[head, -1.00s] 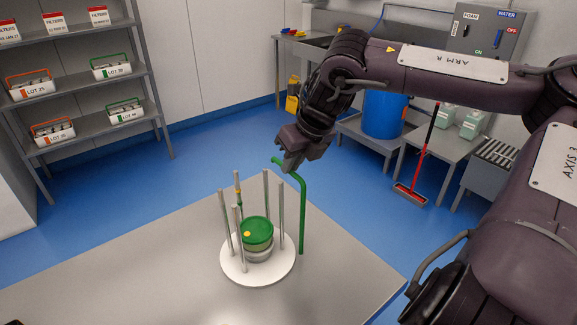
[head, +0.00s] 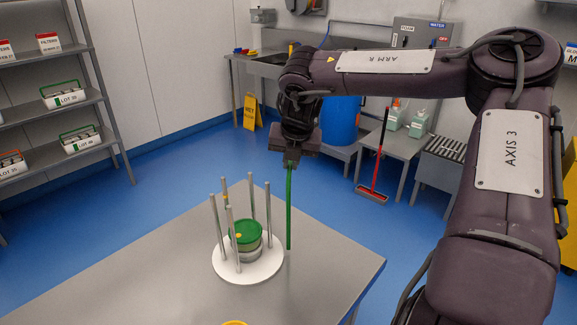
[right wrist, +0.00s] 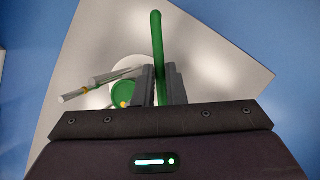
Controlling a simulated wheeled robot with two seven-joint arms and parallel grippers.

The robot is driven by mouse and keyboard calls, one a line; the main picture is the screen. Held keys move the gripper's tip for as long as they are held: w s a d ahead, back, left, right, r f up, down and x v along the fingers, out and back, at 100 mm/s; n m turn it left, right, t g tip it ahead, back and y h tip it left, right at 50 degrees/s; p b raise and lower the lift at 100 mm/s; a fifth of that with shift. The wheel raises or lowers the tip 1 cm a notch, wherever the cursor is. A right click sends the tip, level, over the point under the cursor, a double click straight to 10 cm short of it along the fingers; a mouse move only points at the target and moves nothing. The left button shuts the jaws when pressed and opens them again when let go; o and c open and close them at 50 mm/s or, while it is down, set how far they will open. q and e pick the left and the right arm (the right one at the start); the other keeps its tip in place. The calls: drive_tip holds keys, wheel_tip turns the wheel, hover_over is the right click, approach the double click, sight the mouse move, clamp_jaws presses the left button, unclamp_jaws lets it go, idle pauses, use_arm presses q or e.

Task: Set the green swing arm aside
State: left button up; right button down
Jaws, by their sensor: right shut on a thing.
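The bent top of the swing arm is hidden by the gripper in the head view. My left gripper is out of view.
The grey table (head: 130,275) is clear left of the carrier. A yellow rim (head: 235,322) shows at the bottom edge. Shelves with lot boxes (head: 68,96) stand at left. A blue barrel (head: 340,122) and a red broom (head: 378,160) are beyond the table.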

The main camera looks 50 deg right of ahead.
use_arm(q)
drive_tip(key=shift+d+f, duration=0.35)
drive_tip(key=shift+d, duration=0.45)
use_arm(e)
drive_tip(key=shift+s+d+m+h, duration=0.2)
drive_tip(key=shift+s+m+h, duration=0.1)
drive_tip(key=shift+m, duration=0.6)
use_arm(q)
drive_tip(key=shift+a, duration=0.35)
use_arm(e)
drive_tip(key=c, duration=1.5)
unclamp_jaws()
